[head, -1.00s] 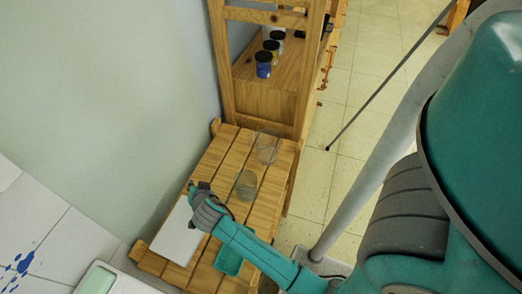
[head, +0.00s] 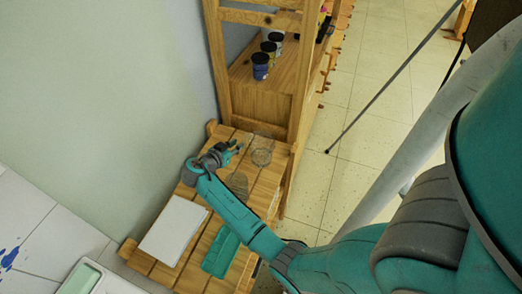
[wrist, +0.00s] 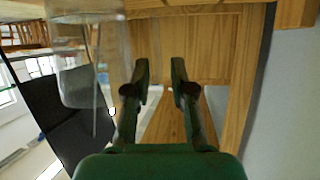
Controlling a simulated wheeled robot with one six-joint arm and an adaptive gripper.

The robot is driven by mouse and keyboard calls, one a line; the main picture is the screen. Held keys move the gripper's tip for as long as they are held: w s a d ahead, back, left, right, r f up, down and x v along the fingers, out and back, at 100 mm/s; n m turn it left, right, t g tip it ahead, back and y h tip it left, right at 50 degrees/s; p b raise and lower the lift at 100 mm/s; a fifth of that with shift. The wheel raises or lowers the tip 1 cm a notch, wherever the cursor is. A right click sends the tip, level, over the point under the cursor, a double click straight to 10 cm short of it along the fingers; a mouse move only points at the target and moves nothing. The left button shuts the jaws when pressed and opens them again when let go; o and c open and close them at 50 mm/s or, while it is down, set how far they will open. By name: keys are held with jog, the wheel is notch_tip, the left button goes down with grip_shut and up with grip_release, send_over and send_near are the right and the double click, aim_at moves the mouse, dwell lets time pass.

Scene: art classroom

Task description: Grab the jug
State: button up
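Two clear vessels stand on the slatted wooden table (head: 176,264): one farther back (head: 262,153), one nearer the front (head: 238,183). Both are see-through and faint, and I cannot tell for sure from the head view which is the jug. My gripper (head: 234,149) is just left of the farther vessel, above the table, apart from it. In the wrist view my gripper (wrist: 160,84) has its two fingers spread with nothing between them. A clear vessel (wrist: 88,60) fills the upper left there, beside the left finger, not between the fingers.
A white sheet or pad (head: 174,229) and a green tray (head: 221,252) lie on the table's front part. A wooden shelf unit (head: 262,99) with several paint jars (head: 260,66) stands behind. The wall (head: 110,90) is close on the left. Tiled floor (head: 355,165) lies to the right.

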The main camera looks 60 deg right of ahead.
aim_at(245, 146)
jog(key=shift+x, duration=2.95)
jog(key=shift+s, duration=0.15)
grip_shut()
